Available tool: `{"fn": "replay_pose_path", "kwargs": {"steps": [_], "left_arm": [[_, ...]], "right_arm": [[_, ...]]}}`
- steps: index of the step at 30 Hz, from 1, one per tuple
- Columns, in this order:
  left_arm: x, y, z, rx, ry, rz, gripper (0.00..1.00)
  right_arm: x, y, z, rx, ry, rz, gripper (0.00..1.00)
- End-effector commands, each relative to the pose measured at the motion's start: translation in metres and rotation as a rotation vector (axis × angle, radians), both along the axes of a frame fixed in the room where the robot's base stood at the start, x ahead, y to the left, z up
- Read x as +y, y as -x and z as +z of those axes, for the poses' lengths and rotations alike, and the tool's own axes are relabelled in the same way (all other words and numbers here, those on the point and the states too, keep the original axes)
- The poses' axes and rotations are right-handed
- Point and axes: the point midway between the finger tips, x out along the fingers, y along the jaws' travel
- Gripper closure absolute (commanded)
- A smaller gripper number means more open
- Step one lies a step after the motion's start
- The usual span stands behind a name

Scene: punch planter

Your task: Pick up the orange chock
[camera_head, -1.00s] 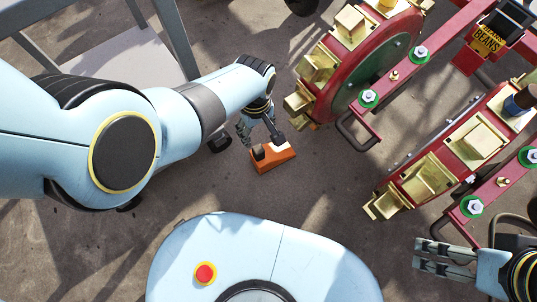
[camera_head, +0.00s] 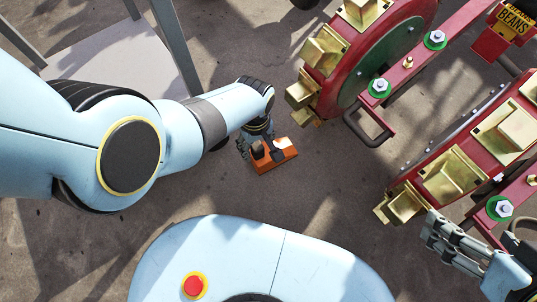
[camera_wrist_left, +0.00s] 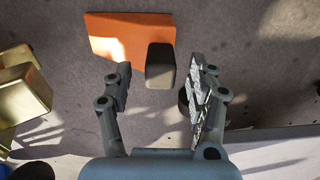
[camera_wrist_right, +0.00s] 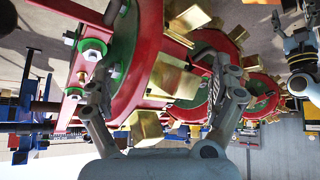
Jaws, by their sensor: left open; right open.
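The orange chock (camera_head: 275,160) lies on the concrete floor in the head view, below my left wrist. It has a dark upright knob at one end. In the left wrist view the orange chock (camera_wrist_left: 118,38) is ahead of my left gripper (camera_wrist_left: 160,82). The dark knob (camera_wrist_left: 160,66) stands between the two open fingertips, nearer the right finger, with no clear contact. My left gripper (camera_head: 260,145) is partly hidden behind its own wrist in the head view. My right gripper (camera_head: 432,235) is open and empty beside the lower red wheel; it also shows in the right wrist view (camera_wrist_right: 155,65).
A red and green wheel (camera_head: 375,60) with brass cups stands right of the chock. A second red wheel (camera_head: 450,170) with brass cups is close to my right gripper. A grey metal stand (camera_head: 120,70) is at upper left. Bare floor surrounds the chock.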

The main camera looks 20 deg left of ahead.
Motion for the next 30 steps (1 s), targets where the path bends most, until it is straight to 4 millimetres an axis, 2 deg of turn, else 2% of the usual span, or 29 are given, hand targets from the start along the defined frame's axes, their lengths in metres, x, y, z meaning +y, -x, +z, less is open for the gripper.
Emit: {"fn": "replay_pose_path", "kwargs": {"steps": [3,14,27,30], "left_arm": [[0.0003,0.0009,-0.0085,0.002,-0.001,0.000,0.42],[0.0004,-0.0002,-0.0091,0.000,0.000,0.000,0.42],[0.0003,0.0002,-0.0093,0.001,-0.001,0.000,1.00],[0.0003,0.0003,-0.0093,0.001,-0.001,0.000,1.00]], "right_arm": [[0.0005,0.0013,-0.0083,-0.049,-0.001,0.002,0.06],[0.0008,-0.0002,-0.0075,-0.083,-0.002,0.004,0.06],[0.0008,-0.0006,-0.0073,-0.084,-0.002,0.003,0.06],[0.0008,-0.0008,-0.0072,-0.084,-0.002,0.003,0.06]]}}
